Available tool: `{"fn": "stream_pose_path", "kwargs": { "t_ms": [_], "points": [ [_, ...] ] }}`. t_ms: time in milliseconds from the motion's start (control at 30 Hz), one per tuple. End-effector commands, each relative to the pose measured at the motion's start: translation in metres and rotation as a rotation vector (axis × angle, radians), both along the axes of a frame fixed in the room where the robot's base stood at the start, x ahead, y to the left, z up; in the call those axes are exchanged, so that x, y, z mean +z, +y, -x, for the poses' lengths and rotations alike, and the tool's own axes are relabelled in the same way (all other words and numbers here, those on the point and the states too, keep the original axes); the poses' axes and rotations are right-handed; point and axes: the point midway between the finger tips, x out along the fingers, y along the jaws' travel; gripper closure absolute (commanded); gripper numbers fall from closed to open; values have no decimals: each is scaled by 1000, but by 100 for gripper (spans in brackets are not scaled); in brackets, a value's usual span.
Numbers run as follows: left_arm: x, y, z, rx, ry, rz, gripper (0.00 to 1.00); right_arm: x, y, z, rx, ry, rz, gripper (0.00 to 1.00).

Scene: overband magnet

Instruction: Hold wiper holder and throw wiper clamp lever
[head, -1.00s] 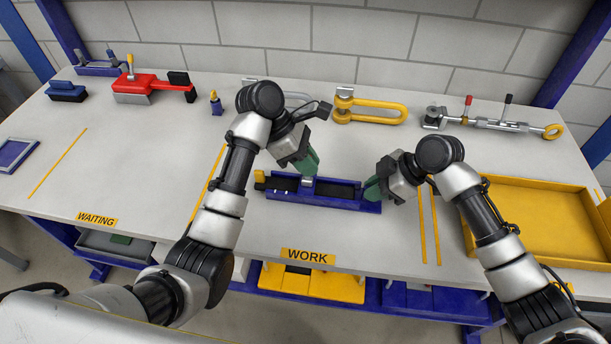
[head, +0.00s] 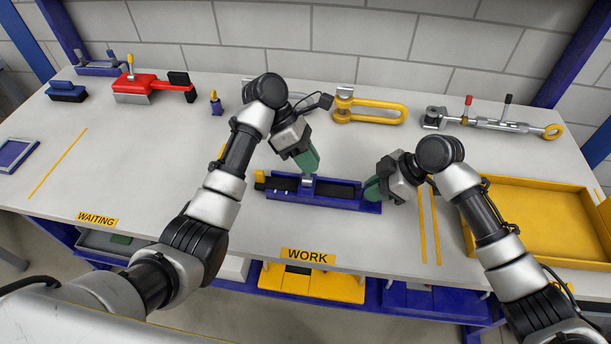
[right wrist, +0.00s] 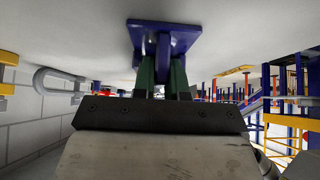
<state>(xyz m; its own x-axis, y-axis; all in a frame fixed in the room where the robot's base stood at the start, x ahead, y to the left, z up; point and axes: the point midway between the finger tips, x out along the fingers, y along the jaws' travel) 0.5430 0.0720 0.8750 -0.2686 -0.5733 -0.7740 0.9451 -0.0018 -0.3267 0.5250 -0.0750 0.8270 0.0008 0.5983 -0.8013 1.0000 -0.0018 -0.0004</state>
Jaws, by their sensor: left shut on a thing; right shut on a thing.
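The wiper holder (head: 335,203) is a long blue channel with a black strip, lying on the bench behind the WORK label. A yellow piece sits at its left end. My left gripper (head: 311,170) is over the holder's middle, its green fingers shut on the wiper clamp lever (head: 308,180), a small grey metal part mostly hidden below the fingertips. My right gripper (head: 373,189) is shut on the holder's right end. In the right wrist view, its green fingers (right wrist: 164,78) close on a blue tab below the holder's end plate (right wrist: 163,28).
A yellow shackle (head: 370,107), a turnbuckle (head: 490,122) and a red tool (head: 140,85) stand along the back.

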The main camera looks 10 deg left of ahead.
Motion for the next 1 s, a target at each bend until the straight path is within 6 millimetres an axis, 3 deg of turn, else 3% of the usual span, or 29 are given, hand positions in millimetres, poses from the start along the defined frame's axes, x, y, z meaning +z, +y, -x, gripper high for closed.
{"fn": "stream_pose_path", "kwargs": {
  "t_ms": [200, 233, 433, 767, 1000],
  "points": [
    [-3, 2, -5, 3, 106, -5, 100, 1, -1, -1, -1, -2, 0, 100],
    [-3, 1, -5, 2, 109, -4, 85, 1, -1, -1, 0, -2, 0, 100],
    [-3, 1, -5, 1, 104, -2, 56, 1, 0, 0, -1, -2, 0, 100],
    [1, 3, -7, 0, 100, -2, 56, 1, 0, 0, -1, -1, 0, 100],
    [31, 27, -22, 3, 97, -7, 56, 1, 0, 0, 0, -1, -1, 100]
  ]
}}
